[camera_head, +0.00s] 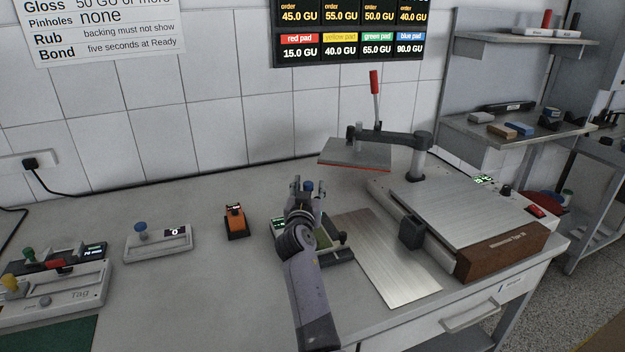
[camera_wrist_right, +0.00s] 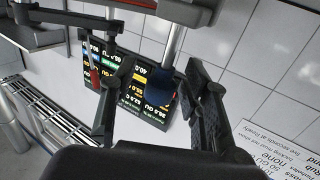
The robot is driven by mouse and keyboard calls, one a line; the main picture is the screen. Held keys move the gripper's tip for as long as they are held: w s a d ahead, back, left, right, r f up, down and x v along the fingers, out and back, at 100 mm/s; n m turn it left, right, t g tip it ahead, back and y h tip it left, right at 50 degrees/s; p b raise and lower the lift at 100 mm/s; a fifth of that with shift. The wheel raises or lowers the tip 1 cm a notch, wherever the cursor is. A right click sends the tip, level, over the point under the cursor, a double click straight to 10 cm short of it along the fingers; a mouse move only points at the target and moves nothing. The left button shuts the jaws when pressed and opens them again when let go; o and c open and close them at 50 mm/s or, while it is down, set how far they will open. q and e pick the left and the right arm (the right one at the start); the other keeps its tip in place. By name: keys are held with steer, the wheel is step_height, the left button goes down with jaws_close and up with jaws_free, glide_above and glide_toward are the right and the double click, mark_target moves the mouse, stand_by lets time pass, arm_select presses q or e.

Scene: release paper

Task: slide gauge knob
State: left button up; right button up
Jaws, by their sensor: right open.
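My right gripper (camera_head: 307,187) is open, its fingers up around a blue knob (camera_head: 309,186) in the head view. In the right wrist view the blue knob (camera_wrist_right: 162,83) on a metal post stands between the open fingers (camera_wrist_right: 155,115), with gaps on both sides. A device with a small lit display (camera_head: 280,223) sits beneath my right arm; most of its body is hidden. Farther left, a white gauge (camera_head: 158,243) has a display and its own blue knob (camera_head: 140,227). My left gripper is not in view.
A metal plate (camera_head: 385,262) lies right of my arm. A press with a red-handled lever (camera_head: 374,84) stands behind, its flat bed (camera_head: 455,210) at right. A small orange device (camera_head: 235,220) and a multi-knob tag device (camera_head: 60,290) stand left.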

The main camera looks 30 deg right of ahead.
steer(key=shift+r, duration=0.1)
steer(key=shift+c, duration=0.4)
jaws_close()
stand_by(0.6)
